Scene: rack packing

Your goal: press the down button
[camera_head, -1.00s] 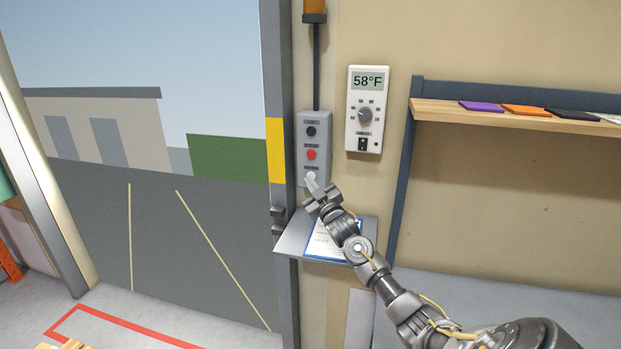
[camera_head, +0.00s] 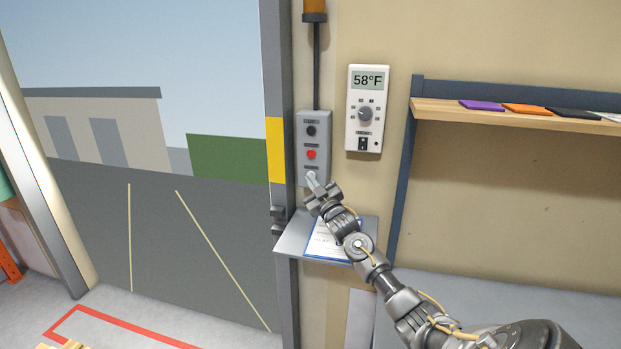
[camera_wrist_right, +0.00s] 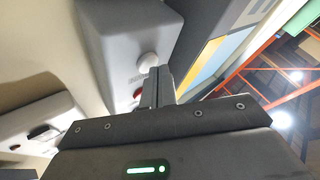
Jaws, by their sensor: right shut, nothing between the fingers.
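A grey control box (camera_head: 314,133) is fixed on the wall beside the door opening. It carries a black button (camera_head: 311,130) at the top, a red button (camera_head: 311,154) in the middle and a white button at the bottom. The red button (camera_wrist_right: 138,94) is partly hidden behind the fingers. My left gripper is out of view.
A white thermostat (camera_head: 366,140) reading 58°F is on the wall right of the box. A small shelf with a clipboard (camera_head: 322,243) lies below, under my right arm. A wooden shelf (camera_head: 440,108) stands right. The doorway is open at left.

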